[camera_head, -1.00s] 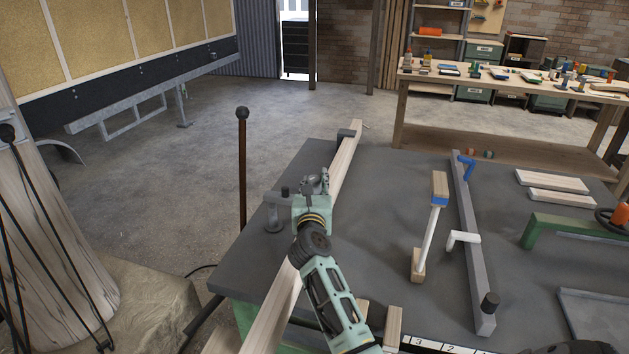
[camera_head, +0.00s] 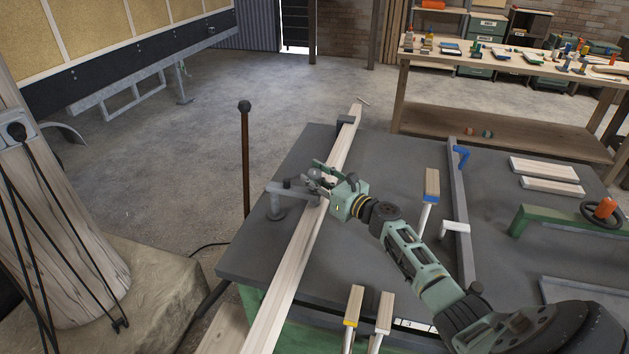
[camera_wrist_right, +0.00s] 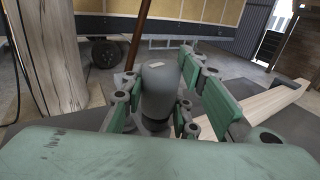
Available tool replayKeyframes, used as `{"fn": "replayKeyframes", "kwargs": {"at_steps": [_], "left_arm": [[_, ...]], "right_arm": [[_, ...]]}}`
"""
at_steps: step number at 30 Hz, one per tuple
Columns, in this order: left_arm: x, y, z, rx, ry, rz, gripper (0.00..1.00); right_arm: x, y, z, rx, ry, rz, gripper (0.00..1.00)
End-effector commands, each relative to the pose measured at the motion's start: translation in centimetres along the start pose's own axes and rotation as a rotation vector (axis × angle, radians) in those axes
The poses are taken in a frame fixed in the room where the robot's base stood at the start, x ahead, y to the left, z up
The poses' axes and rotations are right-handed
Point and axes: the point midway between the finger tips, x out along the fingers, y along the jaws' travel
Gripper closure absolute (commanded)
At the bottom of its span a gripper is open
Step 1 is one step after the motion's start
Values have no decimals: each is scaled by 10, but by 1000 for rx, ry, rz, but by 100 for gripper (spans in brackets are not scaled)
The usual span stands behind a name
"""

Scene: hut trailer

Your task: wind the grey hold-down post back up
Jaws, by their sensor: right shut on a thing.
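The grey hold-down (camera_head: 277,207) stands at the left edge of the dark table, its arm reaching right over a long pale beam (camera_head: 306,235). In the wrist view the grey hold-down post (camera_wrist_right: 158,92) is a round-topped upright cylinder between the green fingers. My right gripper (camera_head: 316,181) is shut on it from the right, above the beam. The fingers hide most of the post in the head view, and I cannot tell whether its foot touches the beam. My left gripper is not in view.
The dark table (camera_head: 390,185) also bears a grey bar (camera_head: 460,210) with blue and white handles, wood-ended clamps (camera_head: 431,185), pale boards (camera_head: 545,170) and a green frame with a handwheel (camera_head: 604,216). A brown rod (camera_head: 245,160) stands left of the table.

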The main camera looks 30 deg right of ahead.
Motion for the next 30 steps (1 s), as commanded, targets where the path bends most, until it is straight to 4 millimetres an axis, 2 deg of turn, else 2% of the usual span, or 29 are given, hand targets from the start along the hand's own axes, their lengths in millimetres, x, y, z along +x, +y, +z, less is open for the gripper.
{"fn": "replayKeyframes", "kwargs": {"at_steps": [1,9,26,27,30], "left_arm": [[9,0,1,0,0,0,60],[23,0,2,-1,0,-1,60],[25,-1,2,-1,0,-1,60],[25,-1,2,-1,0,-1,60],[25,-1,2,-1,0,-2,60]], "right_arm": [[0,-2,-4,-1,0,24,99],[0,-1,-2,0,-1,129,99],[0,0,0,1,-1,159,99],[0,0,0,1,-1,158,71],[0,0,0,0,-1,158,62]]}}
